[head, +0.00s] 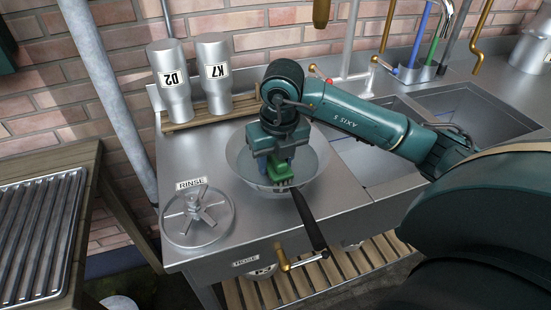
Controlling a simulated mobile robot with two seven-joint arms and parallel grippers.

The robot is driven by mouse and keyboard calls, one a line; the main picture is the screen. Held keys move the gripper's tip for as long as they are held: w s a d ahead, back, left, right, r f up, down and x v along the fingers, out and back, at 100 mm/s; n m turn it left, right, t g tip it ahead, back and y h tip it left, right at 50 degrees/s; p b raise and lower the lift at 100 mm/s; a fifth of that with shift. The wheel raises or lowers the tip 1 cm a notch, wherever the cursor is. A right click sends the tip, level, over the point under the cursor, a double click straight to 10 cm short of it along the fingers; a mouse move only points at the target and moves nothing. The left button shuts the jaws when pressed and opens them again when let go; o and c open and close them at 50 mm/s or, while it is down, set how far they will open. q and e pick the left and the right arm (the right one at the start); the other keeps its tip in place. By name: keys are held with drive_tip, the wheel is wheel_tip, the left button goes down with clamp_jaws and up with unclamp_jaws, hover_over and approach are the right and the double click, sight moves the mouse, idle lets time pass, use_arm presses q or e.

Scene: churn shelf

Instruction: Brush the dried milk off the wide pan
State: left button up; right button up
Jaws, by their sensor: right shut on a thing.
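The wide pan (317,151) is a round metal bowl on the steel counter, left of the sinks. My right gripper (275,174) points down over the pan and is shut on a green brush (283,178). The brush's dark bristles are at the pan's near side; whether they touch it I cannot tell. My arm hides part of the pan's inside, and I cannot make out dried milk. My left gripper is out of view.
A spoked wheel (196,214) labelled RINSE lies at the counter's left. A brass tap (283,260) sticks out of the front. Sinks (465,110) are at right.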

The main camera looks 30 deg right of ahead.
drive_tip(key=shift+f, duration=0.2)
drive_tip(key=shift+w, duration=0.1)
drive_tip(key=shift+w+d+b, duration=0.25)
drive_tip(key=shift+w+d, duration=0.05)
drive_tip(key=shift+w, duration=0.5)
drive_tip(key=shift+w+d+b, duration=0.25)
drive_tip(key=shift+w+d, duration=0.05)
drive_tip(key=shift+w, duration=0.5)
drive_tip(key=shift+f, duration=0.15)
drive_tip(key=shift+s+a+f, duration=0.1)
drive_tip(key=shift+s+a, duration=0.2)
drive_tip(key=shift+s, duration=0.55)
drive_tip(key=shift+s+a, duration=0.25)
drive_tip(key=shift+s, duration=0.6)
drive_tip(key=shift+w+a+f, duration=0.1)
drive_tip(key=shift+a+f, duration=0.05)
drive_tip(key=shift+a, duration=0.35)
drive_tip(key=shift+w+d+f+b, duration=0.15)
drive_tip(key=shift+w+b, duration=0.1)
drive_tip(key=shift+w, duration=0.3)
drive_tip(key=shift+w+d+r+b, duration=0.1)
drive_tip(key=shift+w+d+b, duration=0.15)
drive_tip(key=shift+w, duration=0.35)
drive_tip(key=shift+w+d+f+b, duration=0.1)
drive_tip(key=shift+w+b, duration=0.15)
drive_tip(key=shift+w, duration=0.3)
